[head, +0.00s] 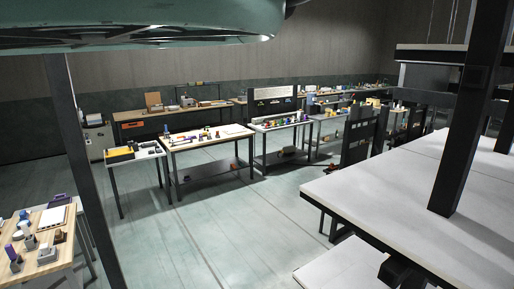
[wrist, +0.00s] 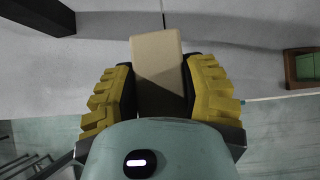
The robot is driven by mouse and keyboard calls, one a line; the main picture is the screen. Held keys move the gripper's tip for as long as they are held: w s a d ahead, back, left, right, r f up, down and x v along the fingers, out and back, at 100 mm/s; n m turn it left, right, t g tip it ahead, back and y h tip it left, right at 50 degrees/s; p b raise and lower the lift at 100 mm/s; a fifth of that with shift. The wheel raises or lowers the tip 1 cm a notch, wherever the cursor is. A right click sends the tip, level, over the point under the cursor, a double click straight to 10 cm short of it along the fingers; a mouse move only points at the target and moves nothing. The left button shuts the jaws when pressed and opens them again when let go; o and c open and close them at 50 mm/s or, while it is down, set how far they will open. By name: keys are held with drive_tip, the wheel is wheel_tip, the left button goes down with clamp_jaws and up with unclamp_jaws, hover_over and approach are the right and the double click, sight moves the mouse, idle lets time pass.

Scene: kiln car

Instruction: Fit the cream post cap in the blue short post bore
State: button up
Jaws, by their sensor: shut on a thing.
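The cream post cap (wrist: 157,52) is a pale, plain-sided block in the wrist view. My gripper (wrist: 160,75) has yellow ribbed fingers with dark inner pads, and they are shut on the cap from both sides. The cap sticks out past the fingertips; its lower end is hidden behind the gripper body. I cannot make out the blue short post or its bore in either view. My gripper and the cap do not show in the head view.
The head view shows a pale kiln car deck (head: 395,195) at right with a dark upright (head: 470,125). A wooden-topped bench (head: 38,222) stands at lower left, other benches behind. The wrist view shows a dark post (wrist: 38,14) and a brown-green object (wrist: 303,67).

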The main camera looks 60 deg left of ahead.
drive_tip(key=shift+f+b, duration=0.4)
drive_tip(key=shift+f, duration=0.15)
drive_tip(key=shift+r, duration=0.1)
drive_tip(key=o, duration=1.3)
drive_tip(key=shift+o, duration=0.2)
drive_tip(key=shift+s+r, duration=0.1)
drive_tip(key=shift+p+v, duration=1.3)
drive_tip(key=shift+p, duration=0.4)
drive_tip(key=shift+p+v, duration=0.7)
drive_tip(key=shift+v, duration=1.85)
drive_tip(key=shift+s, duration=0.1)
